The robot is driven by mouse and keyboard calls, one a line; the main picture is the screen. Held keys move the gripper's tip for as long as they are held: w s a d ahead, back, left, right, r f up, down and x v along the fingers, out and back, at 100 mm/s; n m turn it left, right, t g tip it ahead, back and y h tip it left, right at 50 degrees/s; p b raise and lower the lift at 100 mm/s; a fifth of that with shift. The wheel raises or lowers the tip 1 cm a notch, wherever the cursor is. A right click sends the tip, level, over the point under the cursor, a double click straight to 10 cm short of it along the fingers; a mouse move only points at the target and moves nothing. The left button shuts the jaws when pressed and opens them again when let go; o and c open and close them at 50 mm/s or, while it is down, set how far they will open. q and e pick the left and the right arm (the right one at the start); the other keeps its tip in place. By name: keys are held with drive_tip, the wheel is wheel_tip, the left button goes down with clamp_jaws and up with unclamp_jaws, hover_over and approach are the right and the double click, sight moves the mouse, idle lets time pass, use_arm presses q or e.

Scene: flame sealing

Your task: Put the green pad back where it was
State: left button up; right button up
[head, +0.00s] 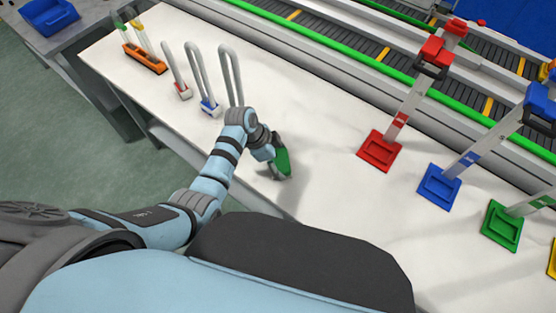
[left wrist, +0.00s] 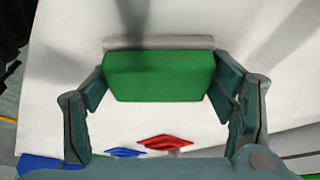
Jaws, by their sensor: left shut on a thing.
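The green pad (head: 282,160) is in my left gripper (head: 275,150), held over the white table near its front edge, right of the grey loops. In the left wrist view the green pad (left wrist: 158,76) shows as a green block with a pale strip along its far side. The left gripper's two fingers (left wrist: 160,90) are shut on its left and right ends. I cannot tell from these views whether the pad touches the table. A green-based stand (head: 503,226) is at the right. My right gripper is not in view.
A red-based stand (head: 380,151) and a blue-based stand (head: 440,187) rise on the right. A green-edged conveyor (head: 320,62) runs behind. The middle table is clear.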

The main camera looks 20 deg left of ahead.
use_arm(q)
drive_tip(key=shift+s+r, duration=0.1)
drive_tip(key=shift+s, duration=0.2)
drive_tip(key=o, duration=0.8)
drive_tip(key=shift+s, duration=0.15)
drive_tip(key=shift+o, duration=2)
drive_tip(key=shift+f, duration=0.2)
drive_tip(key=shift+w, duration=0.2)
drive_tip(key=shift+s+a+r, duration=0.1)
drive_tip(key=shift+r, duration=0.45)
drive_tip(key=p+v, duration=0.3)
drive_tip(key=v, duration=0.8)
drive_tip(key=shift+r, duration=0.15)
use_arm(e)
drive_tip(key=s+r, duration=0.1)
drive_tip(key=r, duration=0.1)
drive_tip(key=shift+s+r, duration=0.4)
use_arm(q)
drive_tip(key=shift+s+a, duration=0.1)
